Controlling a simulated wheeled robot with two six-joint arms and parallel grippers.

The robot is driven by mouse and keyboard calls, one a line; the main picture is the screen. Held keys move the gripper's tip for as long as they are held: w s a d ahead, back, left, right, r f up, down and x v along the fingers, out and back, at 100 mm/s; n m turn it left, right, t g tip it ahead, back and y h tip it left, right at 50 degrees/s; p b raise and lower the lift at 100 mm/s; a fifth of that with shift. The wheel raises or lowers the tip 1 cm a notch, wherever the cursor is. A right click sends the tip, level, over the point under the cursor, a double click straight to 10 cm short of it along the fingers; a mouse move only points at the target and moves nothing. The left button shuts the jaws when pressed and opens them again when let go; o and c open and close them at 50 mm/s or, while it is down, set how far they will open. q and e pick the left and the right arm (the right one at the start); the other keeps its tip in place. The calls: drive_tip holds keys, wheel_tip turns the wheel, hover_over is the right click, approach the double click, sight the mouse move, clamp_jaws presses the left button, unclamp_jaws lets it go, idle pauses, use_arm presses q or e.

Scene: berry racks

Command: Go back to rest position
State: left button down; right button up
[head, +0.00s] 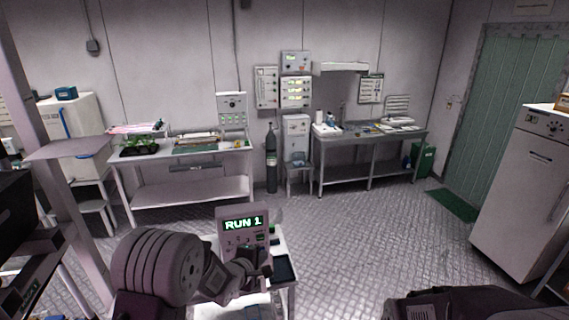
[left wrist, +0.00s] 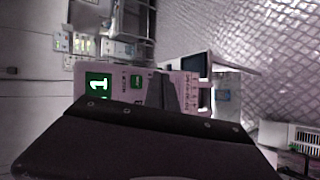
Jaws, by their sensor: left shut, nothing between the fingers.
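My left arm comes in from the lower left of the head view. Its gripper (head: 256,262) is shut and empty, in front of a pale device (head: 233,214) with a green "RUN 1" display. In the left wrist view the same device (left wrist: 122,84) shows turned on its side, behind the dark gripper body. From these views I cannot tell whether the gripper touches the device. My right gripper is not in view.
The device stands on a small white table (head: 288,262) with a dark tray (head: 285,268). Benches (head: 185,188) and (head: 368,139) line the back wall. A gas cylinder (head: 271,160) stands between them. A white cabinet (head: 515,195) is at right. The metal floor (head: 360,230) is clear in the middle.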

use_arm(q)
drive_tip(key=s+a+f+m+g+y+b, duration=0.1)
drive_tip(key=s+a+f+b, duration=0.25)
drive_tip(key=f+b, duration=0.3)
drive_tip(key=s+a+f+m+g+y+b, duration=0.1)
drive_tip(key=s+a+f+y+b, duration=0.15)
drive_tip(key=s+f+b, duration=0.35)
drive_tip(key=s+a+f+m+g, duration=0.1)
drive_tip(key=s+f+m+g, duration=0.2)
drive_tip(key=s+m, duration=0.3)
drive_tip(key=s+a+f+m+g+b, duration=0.1)
drive_tip(key=s+f+m+g, duration=0.3)
drive_tip(key=s, duration=0.9)
drive_tip(key=m+g, duration=0.1)
drive_tip(key=m, duration=0.2)
drive_tip(key=shift+s+f+m, duration=0.3)
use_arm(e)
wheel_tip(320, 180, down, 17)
use_arm(q)
drive_tip(key=shift+a, duration=0.1)
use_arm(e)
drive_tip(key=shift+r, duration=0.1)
